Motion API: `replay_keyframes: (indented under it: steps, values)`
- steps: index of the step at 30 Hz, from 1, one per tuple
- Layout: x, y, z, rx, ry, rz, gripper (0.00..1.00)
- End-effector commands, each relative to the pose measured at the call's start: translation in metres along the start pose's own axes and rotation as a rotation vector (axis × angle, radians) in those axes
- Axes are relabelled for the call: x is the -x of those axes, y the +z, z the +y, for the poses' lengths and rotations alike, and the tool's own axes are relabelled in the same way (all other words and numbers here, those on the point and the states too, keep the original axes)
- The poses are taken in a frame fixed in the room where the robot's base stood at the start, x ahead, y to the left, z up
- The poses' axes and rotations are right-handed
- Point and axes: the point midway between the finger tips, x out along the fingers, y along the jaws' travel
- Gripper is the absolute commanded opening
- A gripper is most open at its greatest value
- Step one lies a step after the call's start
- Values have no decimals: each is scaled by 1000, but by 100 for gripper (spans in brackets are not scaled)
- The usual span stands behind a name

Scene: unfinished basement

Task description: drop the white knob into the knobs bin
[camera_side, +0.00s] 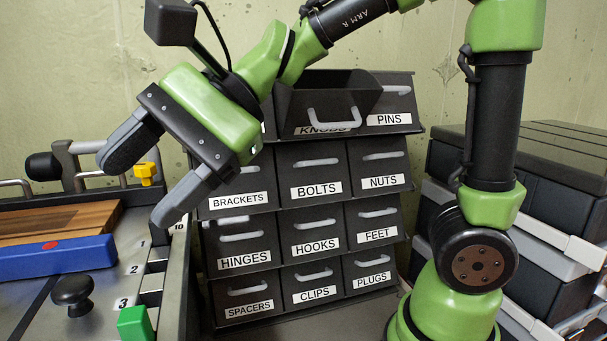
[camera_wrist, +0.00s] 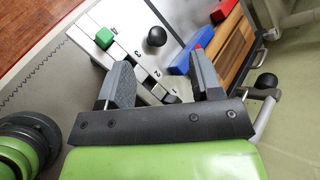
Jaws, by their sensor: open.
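The knobs bin (camera_side: 325,106) is pulled out at the top of the dark drawer cabinet, its open top showing and its label partly covered by its handle. My gripper (camera_side: 142,184) is open and empty, left of the cabinet and above the numbered bench; its spread fingers also show in the wrist view (camera_wrist: 160,68). I cannot make out a white knob in either view. A black round knob (camera_side: 73,290) stands on the bench below my gripper, and it also shows in the wrist view (camera_wrist: 156,36).
A blue block (camera_side: 55,259) lies beside a wooden board (camera_side: 60,222). A yellow piece (camera_side: 146,172) is behind. Other labelled drawers, such as bolts (camera_side: 316,170), are shut. Dark cases (camera_side: 550,175) stand at right.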

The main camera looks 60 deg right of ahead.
Motion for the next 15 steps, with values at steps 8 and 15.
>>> replay_keyframes:
  steps: [8, 15]
  values:
    - [90, -33, 83, 772, 172, 411, 60]
    - [120, -52, 115, 1048, 317, 595, 62]
